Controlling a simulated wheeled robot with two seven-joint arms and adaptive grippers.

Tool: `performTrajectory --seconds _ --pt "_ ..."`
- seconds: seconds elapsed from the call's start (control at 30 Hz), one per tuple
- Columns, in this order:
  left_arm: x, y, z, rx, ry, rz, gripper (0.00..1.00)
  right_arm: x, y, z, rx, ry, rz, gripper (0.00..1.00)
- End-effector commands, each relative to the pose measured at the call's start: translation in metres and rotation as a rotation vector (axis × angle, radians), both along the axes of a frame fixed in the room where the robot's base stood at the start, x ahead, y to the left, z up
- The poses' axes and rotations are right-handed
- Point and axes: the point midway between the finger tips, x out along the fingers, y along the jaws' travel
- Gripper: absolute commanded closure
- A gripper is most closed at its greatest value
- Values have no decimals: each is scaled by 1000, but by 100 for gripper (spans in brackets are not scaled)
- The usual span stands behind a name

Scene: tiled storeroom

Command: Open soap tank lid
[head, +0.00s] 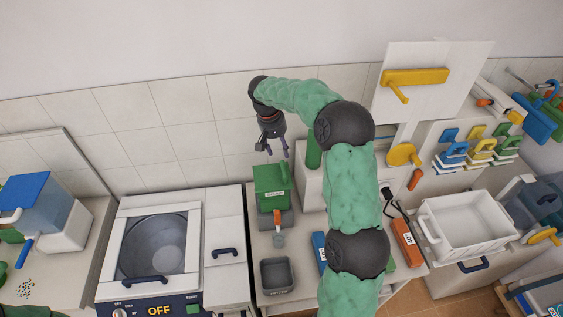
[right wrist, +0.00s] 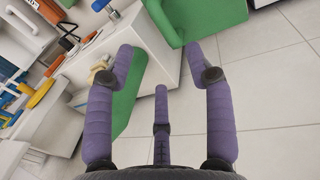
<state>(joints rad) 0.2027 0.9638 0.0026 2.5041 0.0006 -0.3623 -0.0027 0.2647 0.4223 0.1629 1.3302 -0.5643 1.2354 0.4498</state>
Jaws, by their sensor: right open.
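The soap tank (head: 272,205) is a box with a green lid (head: 271,178) on the counter, left of my right arm. An orange tap-like part shows on its front. The lid looks shut. My right gripper (head: 272,158) is open and empty, with its purple fingers pointing down just above and behind the lid. I cannot tell whether a finger touches it. In the right wrist view, the open fingers (right wrist: 159,58) have nothing between them, and a green block (right wrist: 208,14), likely the tank, lies beyond the tips. My left gripper is not in view.
A grey bin (head: 277,275) stands in front of the tank. A washer-like machine (head: 155,250) stands to the left. A white box (head: 309,190) and a green upright piece (head: 313,153) are close on the right. The tiled wall (head: 180,103) is behind. A white basket (head: 468,226) sits farther right.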

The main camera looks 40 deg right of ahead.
Motion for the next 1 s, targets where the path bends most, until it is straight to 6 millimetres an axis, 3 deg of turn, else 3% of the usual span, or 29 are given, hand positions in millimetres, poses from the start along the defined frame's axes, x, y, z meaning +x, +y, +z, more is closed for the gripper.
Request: performTrajectory --seconds 0.3,0.5,0.97,1.0 --pt "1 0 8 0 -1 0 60 -6 -9 -56 2 4 0 46" --pt "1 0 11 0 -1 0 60 -8 -13 -81 3 3 1 46" --pt "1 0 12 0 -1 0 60 -9 -15 -92 2 2 2 46" --pt "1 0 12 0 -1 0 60 -9 -15 -92 3 1 2 58"
